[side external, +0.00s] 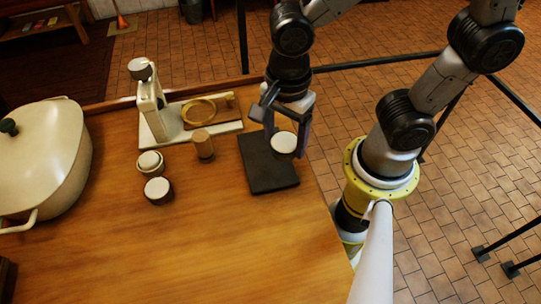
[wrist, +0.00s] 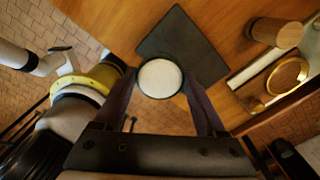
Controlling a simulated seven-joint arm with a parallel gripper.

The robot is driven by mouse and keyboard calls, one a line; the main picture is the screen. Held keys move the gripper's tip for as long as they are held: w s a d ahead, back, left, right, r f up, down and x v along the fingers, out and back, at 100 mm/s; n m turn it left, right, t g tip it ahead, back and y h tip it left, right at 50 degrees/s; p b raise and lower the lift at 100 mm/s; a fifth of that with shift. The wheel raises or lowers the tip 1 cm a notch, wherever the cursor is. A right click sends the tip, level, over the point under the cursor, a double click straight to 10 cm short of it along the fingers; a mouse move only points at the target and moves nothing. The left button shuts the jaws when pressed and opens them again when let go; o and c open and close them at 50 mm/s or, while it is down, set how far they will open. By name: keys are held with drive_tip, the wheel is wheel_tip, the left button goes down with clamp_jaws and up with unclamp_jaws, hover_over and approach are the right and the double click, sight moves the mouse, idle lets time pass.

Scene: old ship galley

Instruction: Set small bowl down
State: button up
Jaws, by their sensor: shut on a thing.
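My gripper (side external: 285,135) is shut on a small bowl (side external: 284,144) with a pale round top and a dark rim. In the wrist view the bowl (wrist: 160,77) sits between the two fingers, one on each side. A flat black slab (side external: 262,176) lies on the table near its right edge. The bowl overlaps the slab's far right part in the side view and its near edge in the wrist view (wrist: 190,45). I cannot tell whether the bowl touches the slab or hangs above it.
A cream stand with a brass ring (side external: 200,110) stands left of the slab, with a wooden cylinder (side external: 203,145) before it. Two small round containers (side external: 150,163) (side external: 158,190) are farther left. A big cream pot (side external: 45,160) fills the left side. The front wooden table (side external: 210,250) is clear.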

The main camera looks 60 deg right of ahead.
sight(271, 170)
drive_tip(key=shift+w+a+f, duration=0.3)
drive_tip(key=shift+w+f, duration=0.1)
drive_tip(key=shift+f, duration=0.15)
drive_tip(key=shift+w+a+f, duration=0.25)
drive_tip(key=shift+w+f, duration=0.15)
drive_tip(key=shift+f, duration=0.15)
drive_tip(key=shift+w+a+f, duration=0.1)
drive_tip(key=shift+w+f, duration=0.05)
drive_tip(key=shift+f, duration=0.85)
drive_tip(key=shift+w+a+f, duration=0.1)
drive_tip(key=shift+w+f, duration=0.05)
drive_tip(key=shift+f, duration=0.85)
drive_tip(key=shift+f, duration=0.15)
drive_tip(key=o, duration=1.4)
